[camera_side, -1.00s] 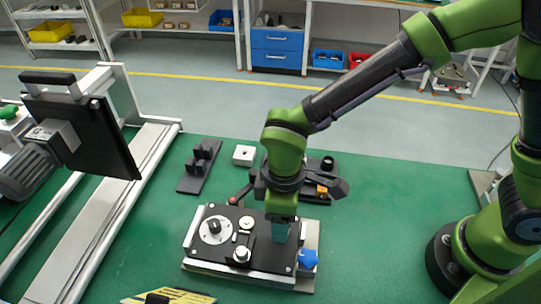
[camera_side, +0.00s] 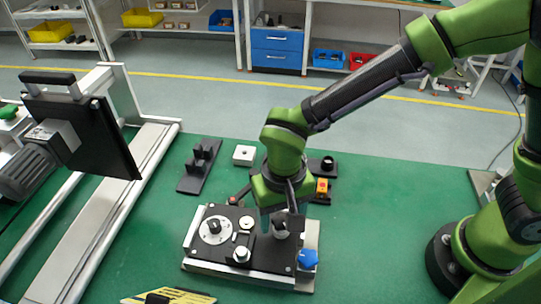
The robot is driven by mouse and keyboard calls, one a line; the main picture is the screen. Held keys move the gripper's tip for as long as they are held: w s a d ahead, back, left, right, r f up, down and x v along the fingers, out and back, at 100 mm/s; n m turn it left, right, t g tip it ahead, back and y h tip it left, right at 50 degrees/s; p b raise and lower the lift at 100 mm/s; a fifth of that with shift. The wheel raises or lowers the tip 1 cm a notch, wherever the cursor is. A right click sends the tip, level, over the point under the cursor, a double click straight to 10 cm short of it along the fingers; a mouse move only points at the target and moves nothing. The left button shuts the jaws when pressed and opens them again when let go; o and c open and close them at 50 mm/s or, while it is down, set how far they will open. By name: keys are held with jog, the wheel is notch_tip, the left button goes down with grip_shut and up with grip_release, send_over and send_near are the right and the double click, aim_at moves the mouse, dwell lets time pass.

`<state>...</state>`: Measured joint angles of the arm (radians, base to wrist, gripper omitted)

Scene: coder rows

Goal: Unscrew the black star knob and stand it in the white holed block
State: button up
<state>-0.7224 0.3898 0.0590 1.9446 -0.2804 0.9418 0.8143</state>
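The device (camera_side: 258,264) is a black-topped plate on a light base, on the green table. A small dark knob (camera_side: 281,227) shows on its right half, just below my gripper (camera_side: 281,214). It is partly hidden and its star shape is too small to make out. My gripper points down over it; I cannot tell whether the fingers touch it or how far apart they are. The white block (camera_side: 244,155) lies behind the device, with a small dark hole in its top.
A blue star knob (camera_side: 307,259) is at the device's right corner. A round dial (camera_side: 214,229) with a black centre is at its left. A black rack (camera_side: 200,165) stands behind left. A dark tray (camera_side: 322,178) with an orange part lies behind right. Green table at right is clear.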

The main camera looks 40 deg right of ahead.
aim_at(281, 219)
grip_shut()
jog(key=n, duration=1)
jog(key=shift+r, duration=2.55)
jog(key=shift+w+d+f+m, duration=0.85)
jog(key=shift+w+d+f, duration=0.2)
jog(key=shift+w, duration=3.1)
jog(key=shift+w+d+f+m, duration=0.9)
jog(key=shift+w+d, duration=0.2)
jog(key=shift+w, duration=3)
jog(key=shift+w+d+f+m, duration=0.85)
jog(key=shift+w+d+f, duration=0.2)
jog(key=shift+w, duration=3.1)
